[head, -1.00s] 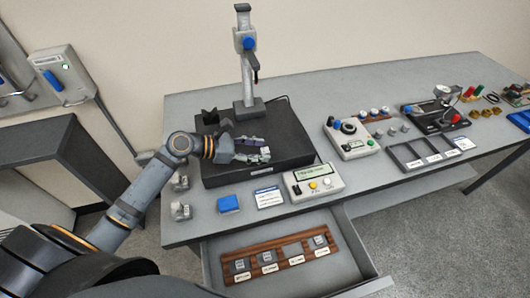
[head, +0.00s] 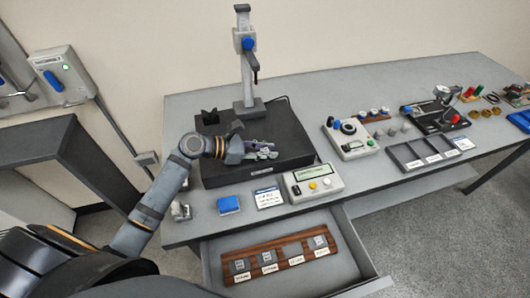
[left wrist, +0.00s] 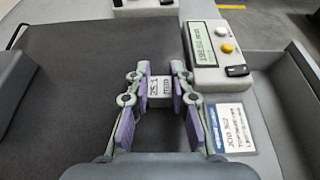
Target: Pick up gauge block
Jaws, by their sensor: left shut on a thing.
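The gauge block (left wrist: 160,89) is a small pale grey block with dark markings, seen in the left wrist view between the purple-padded fingers. My left gripper (left wrist: 160,95) is shut on it, with a pad against each side. In the head view my left gripper (head: 268,151) is over the black surface plate (head: 225,176), and the block is mostly hidden by the fingers there. I cannot tell whether the block touches the plate. My right gripper is not in view.
A measuring stand (head: 248,75) rises at the back of the plate. A readout box (head: 313,182), a card (head: 268,198) and a blue block (head: 228,204) lie in front. An open drawer holds a wooden rack (head: 280,258) with several blocks. An empty grey tray (head: 408,153) is farther right.

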